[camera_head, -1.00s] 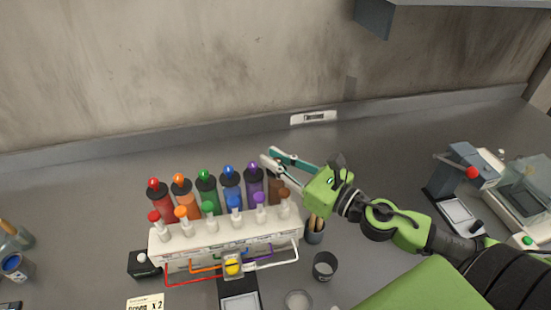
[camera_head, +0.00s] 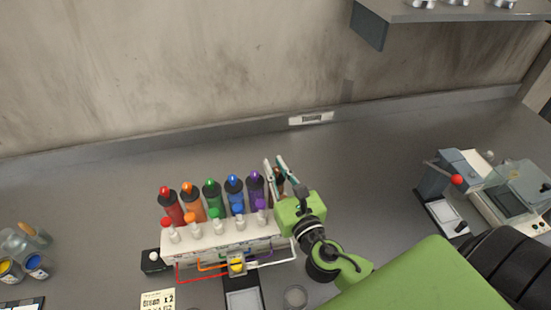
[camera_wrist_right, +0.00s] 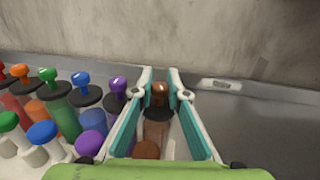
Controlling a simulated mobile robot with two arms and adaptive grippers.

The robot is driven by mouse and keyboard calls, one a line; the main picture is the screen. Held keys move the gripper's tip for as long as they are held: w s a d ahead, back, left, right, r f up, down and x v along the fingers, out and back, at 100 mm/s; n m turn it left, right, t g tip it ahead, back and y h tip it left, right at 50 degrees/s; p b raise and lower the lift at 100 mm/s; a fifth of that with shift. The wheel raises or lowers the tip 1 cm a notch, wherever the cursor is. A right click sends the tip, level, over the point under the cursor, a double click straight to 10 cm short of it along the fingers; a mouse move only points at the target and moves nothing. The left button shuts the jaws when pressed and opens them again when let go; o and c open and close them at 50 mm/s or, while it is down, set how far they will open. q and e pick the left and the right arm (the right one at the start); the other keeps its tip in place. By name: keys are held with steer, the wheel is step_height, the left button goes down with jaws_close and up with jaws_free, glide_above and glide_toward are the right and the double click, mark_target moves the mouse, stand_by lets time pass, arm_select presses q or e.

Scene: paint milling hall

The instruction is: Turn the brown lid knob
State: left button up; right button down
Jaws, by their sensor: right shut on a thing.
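The brown lid knob (camera_wrist_right: 160,94) stands upright on a dark lid over the brown canister (camera_wrist_right: 157,132) in the right wrist view. My right gripper (camera_wrist_right: 160,84) has its fingertips on either side of this knob and is shut on it. In the head view my right gripper (camera_head: 274,162) reaches the right end of the dispenser rack (camera_head: 235,254) from the right and largely hides the brown canister. A second brown cap (camera_wrist_right: 147,149) sits in front of the canister, nearer the wrist. My left gripper is not in view.
The purple canister (camera_head: 256,187) stands close to the left of my right gripper, followed by the blue, green, orange and red ones. A grey machine (camera_head: 462,170) with a red ball knob stands at the right. The bench behind the rack is clear.

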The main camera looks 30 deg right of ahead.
steer(key=m+h, duration=0.2)
steer(key=h, duration=0.1)
steer(key=shift+r+g+h+p, duration=0.1)
steer(key=shift+g+h+p, duration=0.3)
steer(key=shift+m+g+h, duration=0.5)
steer(key=shift+m+h, duration=0.5)
steer(key=shift+h, duration=0.4)
steer(key=c, duration=2.2)
jaws_free()
steer(key=shift+c, duration=0.2)
steer(key=v, duration=1.2)
